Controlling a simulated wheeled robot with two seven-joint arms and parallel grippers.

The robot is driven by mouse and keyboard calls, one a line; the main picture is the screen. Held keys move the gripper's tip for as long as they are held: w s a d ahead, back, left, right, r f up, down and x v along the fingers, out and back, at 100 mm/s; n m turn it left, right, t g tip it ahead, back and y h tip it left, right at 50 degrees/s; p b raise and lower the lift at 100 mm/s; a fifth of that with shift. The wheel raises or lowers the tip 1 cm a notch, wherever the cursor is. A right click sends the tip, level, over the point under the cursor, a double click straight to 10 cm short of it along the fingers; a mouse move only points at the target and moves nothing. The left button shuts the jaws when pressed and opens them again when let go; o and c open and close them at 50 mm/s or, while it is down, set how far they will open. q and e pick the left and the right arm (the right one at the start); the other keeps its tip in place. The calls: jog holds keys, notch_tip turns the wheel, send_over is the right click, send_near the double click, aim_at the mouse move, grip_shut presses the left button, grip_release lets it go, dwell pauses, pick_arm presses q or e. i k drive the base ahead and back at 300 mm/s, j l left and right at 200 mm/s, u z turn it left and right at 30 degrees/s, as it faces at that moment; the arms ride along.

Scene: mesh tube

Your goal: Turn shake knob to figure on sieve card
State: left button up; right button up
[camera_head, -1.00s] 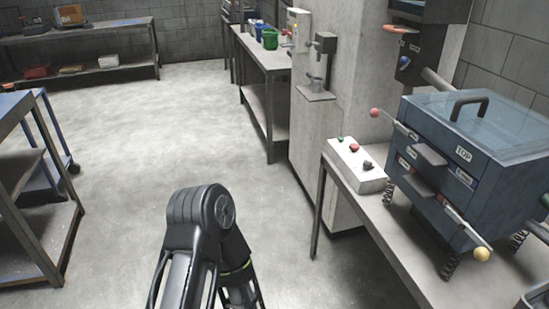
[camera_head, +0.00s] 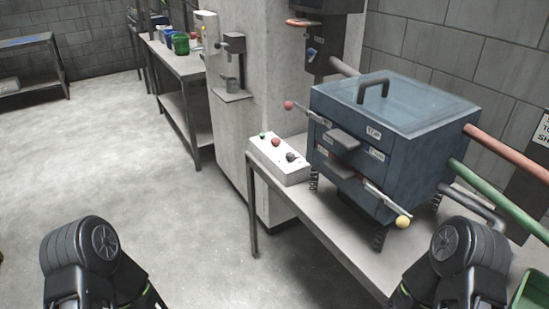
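A white control box (camera_head: 279,159) stands on the left end of the grey table (camera_head: 322,222). On its top are a small green button (camera_head: 263,136), a red button (camera_head: 276,142) and a dark knob (camera_head: 291,157) at the near right. The blue sieve machine (camera_head: 370,140) stands on springs right of the box, with a "TOP" label on its front. I cannot make out a sieve card or its figure. Both of my arms show at the bottom of the picture, but neither gripper's fingers are in view.
A red pipe (camera_head: 510,155) and a green pipe (camera_head: 500,200) run from the machine's right side. A green bin (camera_head: 536,291) is at the lower right. A pillar (camera_head: 262,90) with a dispenser stands behind the table. The floor at left is open.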

aim_at(290, 156)
jog(key=i+j+z, duration=0.1)
jog(key=z, duration=0.8)
jog(key=i+j+z, duration=0.15)
jog(key=j+z, duration=0.2)
jog(key=i+j+z, duration=0.1)
jog(key=j+z, duration=0.25)
jog(key=j, duration=0.2)
jog(key=j+z, duration=0.3)
jog(key=j, duration=0.2)
jog(key=j+z, duration=0.1)
jog(key=j, duration=1.15)
